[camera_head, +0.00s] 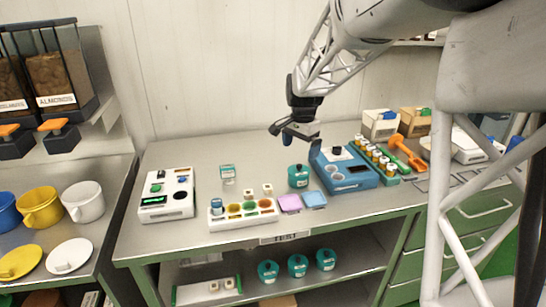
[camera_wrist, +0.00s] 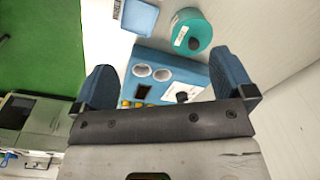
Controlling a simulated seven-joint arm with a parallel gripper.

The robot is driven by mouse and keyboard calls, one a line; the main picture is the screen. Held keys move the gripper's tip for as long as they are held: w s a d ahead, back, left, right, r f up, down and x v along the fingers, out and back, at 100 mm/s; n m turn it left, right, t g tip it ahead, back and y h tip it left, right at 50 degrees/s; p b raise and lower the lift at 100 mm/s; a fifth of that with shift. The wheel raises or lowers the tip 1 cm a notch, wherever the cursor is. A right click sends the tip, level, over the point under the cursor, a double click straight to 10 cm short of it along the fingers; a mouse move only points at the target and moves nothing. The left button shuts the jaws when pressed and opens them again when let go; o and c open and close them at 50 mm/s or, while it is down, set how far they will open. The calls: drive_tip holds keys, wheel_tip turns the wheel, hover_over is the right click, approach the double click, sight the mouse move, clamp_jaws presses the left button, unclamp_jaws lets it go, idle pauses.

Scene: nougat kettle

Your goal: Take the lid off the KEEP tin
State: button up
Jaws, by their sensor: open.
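A teal tin (camera_head: 298,176) with a dark knob on its lid stands on the steel table, left of a blue device. It also shows in the wrist view (camera_wrist: 192,32), with a white label too small to read, so I cannot tell whether it is the KEEP tin. Its lid appears to be on. My gripper (camera_head: 296,138) is open and empty above the tin, apart from it. In the wrist view my two blue fingers (camera_wrist: 165,80) are spread wide, and the tin lies beyond them, up and to the right of the middle.
The blue device (camera_head: 346,172) stands close right of the tin. Pink (camera_head: 289,203) and blue (camera_head: 314,199) pads lie in front, beside a tray of coloured wells (camera_head: 242,213). Three similar teal tins (camera_head: 298,265) stand on the lower shelf. The table's back left is mostly clear.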

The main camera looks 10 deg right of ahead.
sight(300, 165)
drive_tip(key=w+d+f+m, duration=0.1)
drive_tip(key=w+f, duration=0.1)
drive_tip(key=w, duration=0.1)
drive_tip(key=w+d+f+m, duration=0.1)
drive_tip(key=w, duration=0.2)
drive_tip(key=w+d+f, duration=0.1)
drive_tip(key=w+f, duration=0.1)
drive_tip(key=w, duration=0.1)
drive_tip(key=shift+d+f+m+g, duration=0.3)
drive_tip(key=shift+f+m, duration=0.05)
drive_tip(key=shift+m, duration=0.05)
drive_tip(key=shift+s, duration=0.1)
drive_tip(key=shift+f, duration=1.3)
drive_tip(key=shift+a+f, duration=0.1)
drive_tip(key=shift+f, duration=2.5)
drive_tip(key=c, duration=0.6)
